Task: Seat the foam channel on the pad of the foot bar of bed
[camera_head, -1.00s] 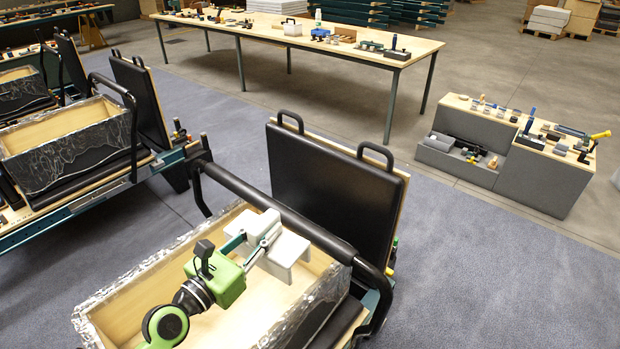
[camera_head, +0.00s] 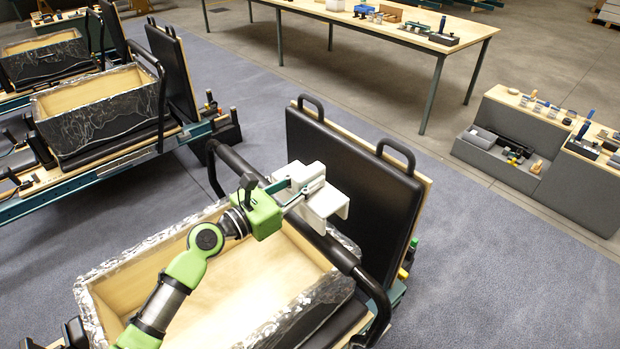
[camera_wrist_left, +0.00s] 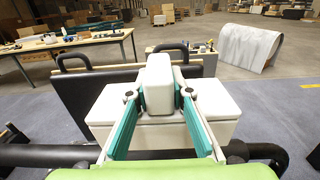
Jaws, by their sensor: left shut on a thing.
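The foam channel (camera_head: 327,204) is a white block with side flanges and a raised grip block on top. My left gripper (camera_head: 305,186) is shut on that grip block, which shows between the teal fingers in the left wrist view (camera_wrist_left: 158,82). The foot bar (camera_head: 335,256) is a black padded bar across the end of the nearest bed. The channel is at the bar's middle stretch, in front of the black upright board, and hides part of the bar. I cannot tell whether it touches the pad. My right gripper is not in view.
A black upright board (camera_head: 345,170) with two handles stands just behind the bar. A foil-wrapped open wooden box (camera_head: 110,285) lies below my left arm. Another bed with a similar box (camera_head: 100,110) is at left. A long table (camera_head: 400,30) and a grey stepped bench (camera_head: 560,180) stand beyond.

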